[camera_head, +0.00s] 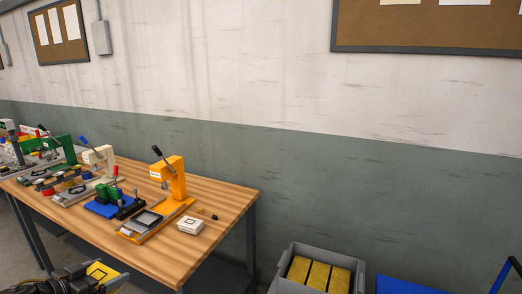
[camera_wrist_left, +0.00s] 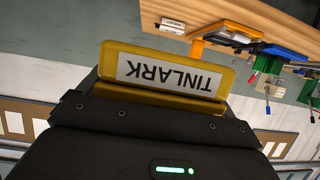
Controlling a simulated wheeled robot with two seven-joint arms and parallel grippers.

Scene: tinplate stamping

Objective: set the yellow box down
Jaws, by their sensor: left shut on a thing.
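The yellow box (camera_wrist_left: 165,70) has a white label reading TINLARK, upside down in the left wrist view. My left gripper (camera_wrist_left: 150,100) is shut on it. In the head view, the yellow box (camera_head: 103,271) shows at the bottom left, partly hidden by my left gripper (camera_head: 88,277). There it appears in front of the wooden table's (camera_head: 225,207) near edge. Its height relative to the tabletop is hard to tell. My right gripper is not in view.
An orange press (camera_head: 174,180), a white block (camera_head: 190,225) and a blue-based fixture (camera_head: 100,208) stand on the table, with more presses at left. A grey crate (camera_head: 281,262) holds several yellow blocks at right. A blue surface (camera_head: 400,286) lies beyond it.

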